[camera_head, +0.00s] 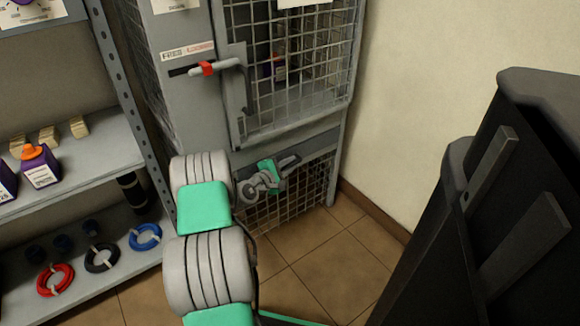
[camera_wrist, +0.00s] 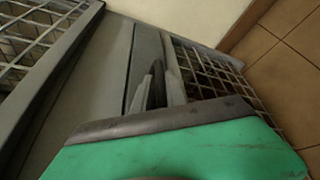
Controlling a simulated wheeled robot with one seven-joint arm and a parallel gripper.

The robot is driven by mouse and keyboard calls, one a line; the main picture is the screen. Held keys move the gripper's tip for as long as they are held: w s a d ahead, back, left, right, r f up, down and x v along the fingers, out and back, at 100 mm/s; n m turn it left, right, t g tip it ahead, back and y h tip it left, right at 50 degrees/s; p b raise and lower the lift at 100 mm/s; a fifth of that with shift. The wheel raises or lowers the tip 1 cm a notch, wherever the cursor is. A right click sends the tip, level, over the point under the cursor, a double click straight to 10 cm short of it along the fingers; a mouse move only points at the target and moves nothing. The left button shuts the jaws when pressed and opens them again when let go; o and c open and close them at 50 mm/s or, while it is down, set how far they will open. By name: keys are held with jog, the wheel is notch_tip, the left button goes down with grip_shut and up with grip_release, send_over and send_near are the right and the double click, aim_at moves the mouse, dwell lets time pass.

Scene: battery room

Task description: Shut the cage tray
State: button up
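The grey cage (camera_head: 338,118) stands against the wall, with a mesh door above and a mesh section (camera_head: 316,185) below it. I cannot tell for sure which part is the tray, or how far out it stands. My gripper (camera_head: 290,162) is low at the front of the cage, by the grey band under the door. In the wrist view, my two fingers (camera_wrist: 158,85) point at a grey panel (camera_wrist: 105,75) beside mesh. A dark piece shows between them; whether it is held is unclear. My wrist hides part of the lower mesh.
A red-marked lever (camera_head: 207,68) sits on the cage's front. Shelving (camera_head: 92,142) on the left holds purple bottles, wooden blocks and coloured cable coils. A large dark object (camera_head: 520,170) stands at right. Tiled floor (camera_head: 335,265) is clear between.

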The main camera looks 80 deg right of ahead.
jog(key=shift+o, duration=0.4)
jog(key=shift+w, duration=0.15)
jog(key=shift+w+a+r, duration=0.1)
jog(key=shift+a, duration=0.05)
jog(key=p+v, duration=0.3)
jog(key=v, duration=0.4)
jog(key=shift+a, duration=0.3)
